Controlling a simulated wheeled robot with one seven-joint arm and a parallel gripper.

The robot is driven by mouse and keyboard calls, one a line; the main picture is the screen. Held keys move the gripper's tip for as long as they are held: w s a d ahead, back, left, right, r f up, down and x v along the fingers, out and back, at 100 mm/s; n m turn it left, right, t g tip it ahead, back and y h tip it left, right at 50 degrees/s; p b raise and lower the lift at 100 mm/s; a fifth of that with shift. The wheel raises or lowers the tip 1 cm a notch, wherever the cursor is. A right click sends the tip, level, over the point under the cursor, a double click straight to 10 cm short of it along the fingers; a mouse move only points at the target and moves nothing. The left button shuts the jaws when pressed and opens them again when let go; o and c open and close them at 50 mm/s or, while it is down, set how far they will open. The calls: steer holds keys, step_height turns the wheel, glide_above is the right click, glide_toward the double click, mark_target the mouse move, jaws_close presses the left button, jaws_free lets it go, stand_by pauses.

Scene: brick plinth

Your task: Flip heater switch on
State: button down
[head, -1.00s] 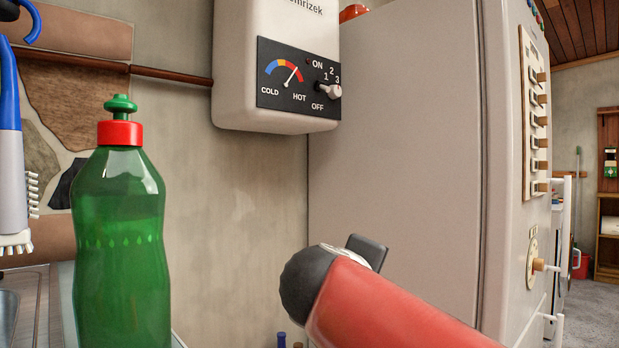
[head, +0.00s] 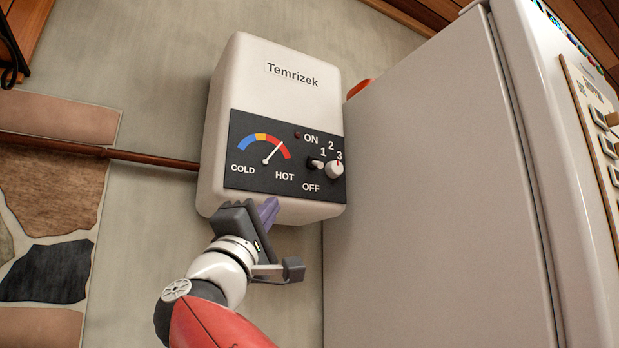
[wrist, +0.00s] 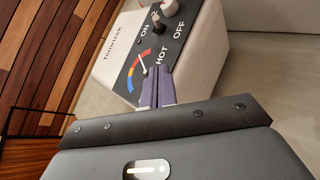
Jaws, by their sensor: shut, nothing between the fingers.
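A dark red lamp (head: 297,135) sits beside ON and looks unlit. My gripper (head: 269,207) has purple fingers, shut and empty, below and left of the switch, near the panel's lower edge. The fingers (wrist: 157,86) overlap the heater in the wrist view; contact cannot be told.
A round white knob (head: 336,169) marked 1, 2, 3 sits close right of the switch. A gauge (head: 265,150) is on the panel's left. A tall pale fridge-like cabinet (head: 430,180) stands just right of the heater. A pipe (head: 150,158) runs along the wall to the left.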

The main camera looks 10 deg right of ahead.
steer(key=p, duration=0.5)
glide_toward(314, 165)
steer(key=w+r, duration=0.1)
steer(key=w+a+r, duration=0.1)
steer(key=w, duration=0.1)
steer(key=shift+a, duration=0.15)
steer(key=d, duration=0.1)
steer(key=d+r, duration=0.1)
steer(key=d, duration=0.1)
steer(key=shift+w+r+p, duration=0.15)
steer(key=shift+r+p, duration=0.1)
steer(key=shift+p, duration=0.05)
steer(key=shift+d+r, duration=0.2)
steer(key=shift+d, duration=0.15)
